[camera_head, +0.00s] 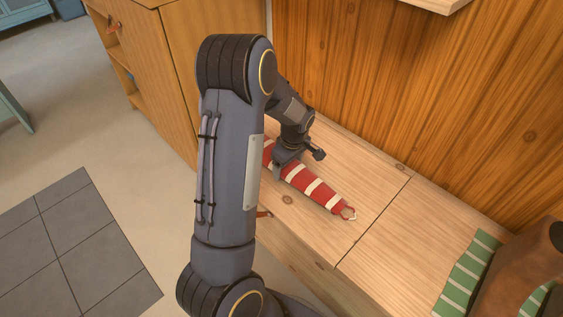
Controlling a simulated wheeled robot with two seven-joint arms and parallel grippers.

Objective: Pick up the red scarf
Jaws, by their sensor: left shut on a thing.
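My forearm hides the scarf's far left end, and the fingertips are partly hidden. The scarf appears to lie on or very close to the wood; I cannot tell if it is lifted. My right gripper is not in view.
A wooden wall (420,90) rises behind the bench (385,245). A wooden cabinet (150,70) stands at the upper left. The bench between the two cloths is clear.

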